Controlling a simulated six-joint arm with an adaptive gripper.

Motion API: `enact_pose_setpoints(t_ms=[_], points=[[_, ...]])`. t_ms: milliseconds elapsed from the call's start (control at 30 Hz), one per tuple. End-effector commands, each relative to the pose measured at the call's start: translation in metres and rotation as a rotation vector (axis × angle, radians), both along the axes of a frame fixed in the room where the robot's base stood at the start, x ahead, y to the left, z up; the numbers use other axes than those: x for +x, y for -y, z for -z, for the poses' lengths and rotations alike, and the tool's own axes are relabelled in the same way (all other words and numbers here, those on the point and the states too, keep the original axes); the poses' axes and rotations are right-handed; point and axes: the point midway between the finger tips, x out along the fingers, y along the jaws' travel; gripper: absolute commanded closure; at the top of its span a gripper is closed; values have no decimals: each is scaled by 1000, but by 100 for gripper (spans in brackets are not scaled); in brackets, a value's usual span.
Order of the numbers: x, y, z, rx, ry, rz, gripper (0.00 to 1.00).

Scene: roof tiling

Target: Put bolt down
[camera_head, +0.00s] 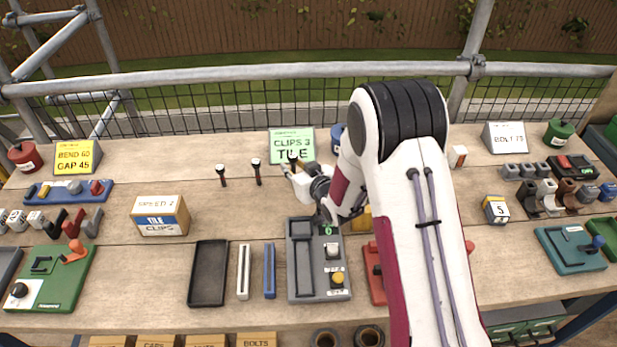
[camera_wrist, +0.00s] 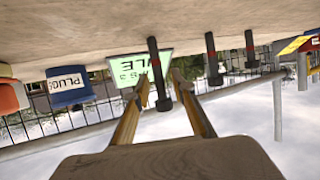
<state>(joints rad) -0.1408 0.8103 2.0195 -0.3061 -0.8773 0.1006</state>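A black bolt (camera_wrist: 154,62) with a red band stands upright, head away from the bench, between my fingertips in the wrist view, which is upside down. My gripper (camera_wrist: 161,84) is open, with a visible gap between each finger and the bolt. In the head view my gripper (camera_head: 298,172) is low over the bench in front of the green clips sign (camera_head: 292,140); the bolt's dark head (camera_head: 293,156) shows there and its shaft is mostly hidden. Two similar bolts stand upright to the left, one bolt (camera_head: 257,171) nearer and another bolt (camera_head: 222,175) farther.
A grey switch box (camera_head: 303,268) stands in front of my gripper. A black tray (camera_head: 208,273), a white bar (camera_head: 243,272) and a blue bar (camera_head: 269,270) lie left of it. A blue plug container (camera_wrist: 68,88) is close to the gripper. Bench between the bolts and tray is clear.

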Motion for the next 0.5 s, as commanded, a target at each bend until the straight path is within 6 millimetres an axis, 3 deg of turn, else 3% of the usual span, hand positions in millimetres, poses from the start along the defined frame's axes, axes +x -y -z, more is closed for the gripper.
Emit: enact_pose_setpoints(t_ms=[500], points=[[-46,20,-21,0,1,1,75]])
